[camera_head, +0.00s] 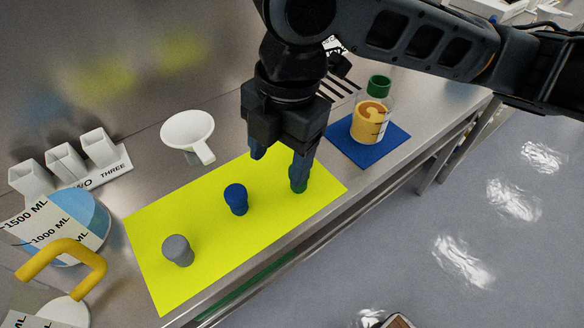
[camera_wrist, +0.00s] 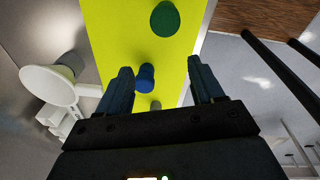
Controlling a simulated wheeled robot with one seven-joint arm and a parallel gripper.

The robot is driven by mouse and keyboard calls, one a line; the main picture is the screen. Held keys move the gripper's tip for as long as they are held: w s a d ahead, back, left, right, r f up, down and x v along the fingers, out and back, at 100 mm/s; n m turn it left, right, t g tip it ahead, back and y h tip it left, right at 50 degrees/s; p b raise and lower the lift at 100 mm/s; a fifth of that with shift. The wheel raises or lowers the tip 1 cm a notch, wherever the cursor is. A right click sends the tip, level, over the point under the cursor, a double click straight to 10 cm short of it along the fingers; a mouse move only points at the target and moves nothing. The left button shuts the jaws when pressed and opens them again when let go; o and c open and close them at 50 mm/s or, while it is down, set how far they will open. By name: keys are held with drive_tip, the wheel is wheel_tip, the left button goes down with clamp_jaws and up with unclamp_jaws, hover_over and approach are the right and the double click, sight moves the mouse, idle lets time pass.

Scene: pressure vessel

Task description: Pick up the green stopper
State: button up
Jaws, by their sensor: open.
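The green stopper (camera_wrist: 165,18) stands on the yellow mat (camera_wrist: 119,28) at the top of the wrist view, ahead of my fingertips and apart from them. In the head view only a bit of the green stopper (camera_head: 299,189) shows, mostly hidden behind my right-hand finger. My gripper (camera_head: 278,168) points down over the right part of the mat. In the wrist view my gripper (camera_wrist: 160,68) has its fingers spread, with nothing held between them. A blue stopper (camera_head: 236,198) and a grey stopper (camera_head: 178,250) stand farther left on the mat.
A bottle (camera_head: 371,121) with a green cap stands on a blue mat (camera_head: 395,145) to the right. A white funnel (camera_head: 187,131) lies behind the yellow mat. A large beaker (camera_head: 75,225) and a yellow handle (camera_head: 62,258) are at left. The bench's front edge runs close to the mat.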

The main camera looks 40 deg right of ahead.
sight(303, 187)
drive_tip(key=d, duration=0.1)
drive_tip(key=d+h, duration=0.1)
drive_tip(key=d, duration=0.1)
drive_tip(key=shift+s+f, duration=0.1)
drive_tip(key=shift+s, duration=0.1)
drive_tip(key=shift+d+f, duration=0.1)
drive_tip(key=shift+f, duration=0.2)
drive_tip(key=shift+w+d+f+p, duration=0.1)
drive_tip(key=shift+f+p, duration=0.1)
drive_tip(key=shift+f, duration=1.6)
drive_tip(key=shift+w+d+f+p, duration=0.1)
drive_tip(key=shift+f+p, duration=0.1)
drive_tip(key=shift+f, duration=1.55)
drive_tip(key=shift+a, duration=0.1)
drive_tip(key=shift+c, duration=0.3)
drive_tip(key=c, duration=1)
drive_tip(key=shift+c, duration=0.2)
